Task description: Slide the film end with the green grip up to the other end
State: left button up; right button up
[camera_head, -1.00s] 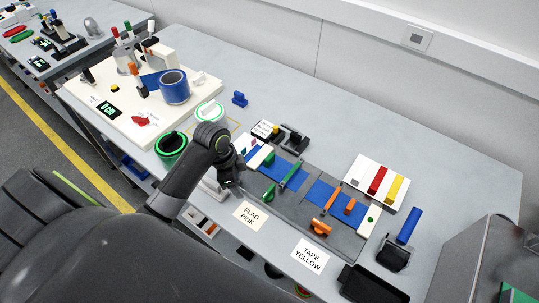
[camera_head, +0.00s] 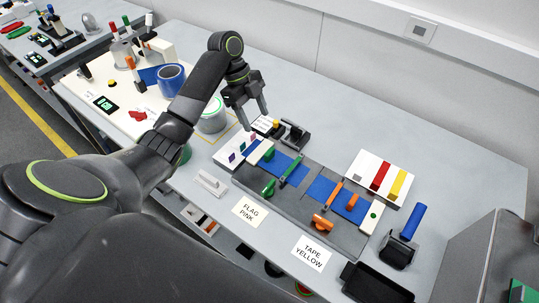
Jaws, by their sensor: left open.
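A grey board (camera_head: 310,207) on the table carries two blue film ends with a gap between them. The left film end (camera_head: 284,162) has a green grip (camera_head: 269,155) near a white block. The right film end (camera_head: 324,187) has an orange grip (camera_head: 351,202). A green bar (camera_head: 292,171) crosses the left film near its inner edge, with a green knob (camera_head: 268,187) in front. An orange bar (camera_head: 334,194) crosses the right film, with an orange knob (camera_head: 322,222). My left gripper (camera_head: 255,124) is open and empty, above and behind the green grip. My right gripper is out of view.
A white panel with pink and purple flags (camera_head: 236,152) lies left of the board. A card with red and yellow strips (camera_head: 380,178) lies behind right. Labels FLAG PINK (camera_head: 251,211) and TAPE YELLOW (camera_head: 311,252) lie in front. A black dispenser (camera_head: 293,136) stands behind the board.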

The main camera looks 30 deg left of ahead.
pick_arm(q)
jog(key=b, duration=0.1)
send_near(270, 151)
jog(key=shift+x, duration=1.15)
jog(key=p+x, duration=0.1)
jog(key=x, duration=0.5)
jog(key=shift+s+d+f, duration=0.1)
jog(key=shift+f, duration=0.25)
jog(key=shift+d+f, duration=0.2)
jog(key=shift+f, duration=0.35)
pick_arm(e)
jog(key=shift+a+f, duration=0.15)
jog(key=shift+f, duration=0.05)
pick_arm(q)
jog(key=shift+p, duration=0.3)
jog(key=c, duration=1)
jog(key=d, duration=0.1)
jog(key=d+p, duration=0.1)
jog(key=shift+s+d+r, duration=0.15)
jog(key=shift+s+d, duration=0.05)
jog(key=shift+d, duration=0.35)
jog(key=o, duration=1)
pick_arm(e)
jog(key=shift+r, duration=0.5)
